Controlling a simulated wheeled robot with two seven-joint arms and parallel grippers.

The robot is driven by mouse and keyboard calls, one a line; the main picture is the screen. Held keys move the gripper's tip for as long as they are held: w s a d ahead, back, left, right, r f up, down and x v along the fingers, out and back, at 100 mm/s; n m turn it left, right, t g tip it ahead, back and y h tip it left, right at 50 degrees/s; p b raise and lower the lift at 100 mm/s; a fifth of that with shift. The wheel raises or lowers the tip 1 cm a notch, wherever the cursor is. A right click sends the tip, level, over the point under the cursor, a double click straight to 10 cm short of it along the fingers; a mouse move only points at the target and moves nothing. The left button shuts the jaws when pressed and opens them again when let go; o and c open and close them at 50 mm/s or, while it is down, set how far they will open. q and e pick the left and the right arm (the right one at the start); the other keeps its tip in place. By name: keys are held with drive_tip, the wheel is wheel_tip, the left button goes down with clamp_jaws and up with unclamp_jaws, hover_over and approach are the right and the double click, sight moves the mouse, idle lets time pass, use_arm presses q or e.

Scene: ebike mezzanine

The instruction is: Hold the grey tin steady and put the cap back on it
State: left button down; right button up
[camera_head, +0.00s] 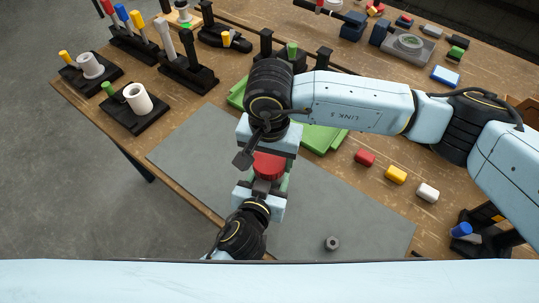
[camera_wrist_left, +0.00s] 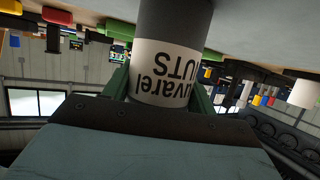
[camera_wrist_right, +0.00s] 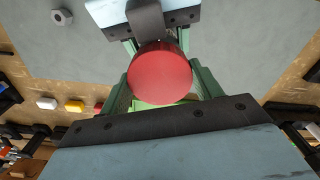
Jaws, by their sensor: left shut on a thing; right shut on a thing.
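The grey tin (camera_wrist_left: 172,20) with its white lettered label is between the green fingers of my left gripper (camera_wrist_left: 160,92), which is shut on it. In the head view the tin is hidden under the cap and grippers. The round red cap (camera_head: 268,165) is held by my right gripper (camera_head: 270,152), directly above my left gripper (camera_head: 268,186). In the right wrist view the red cap (camera_wrist_right: 160,74) fills the space between the green fingers. I cannot tell whether the cap touches the tin's rim.
A grey mat (camera_head: 370,215) lies under the grippers, mostly clear, with a grey nut (camera_head: 332,243) on it. Red (camera_head: 365,157), yellow (camera_head: 396,174) and white (camera_head: 428,192) blocks lie to the right. A green tray (camera_head: 322,138) is behind my right arm. Black holders with tools stand at left.

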drive_tip(key=m, duration=0.9)
drive_tip(key=shift+m, duration=0.4)
drive_tip(key=o, duration=1.1)
drive_tip(key=shift+r, duration=0.15)
drive_tip(key=shift+r, duration=2.15)
drive_tip(key=shift+c, duration=0.6)
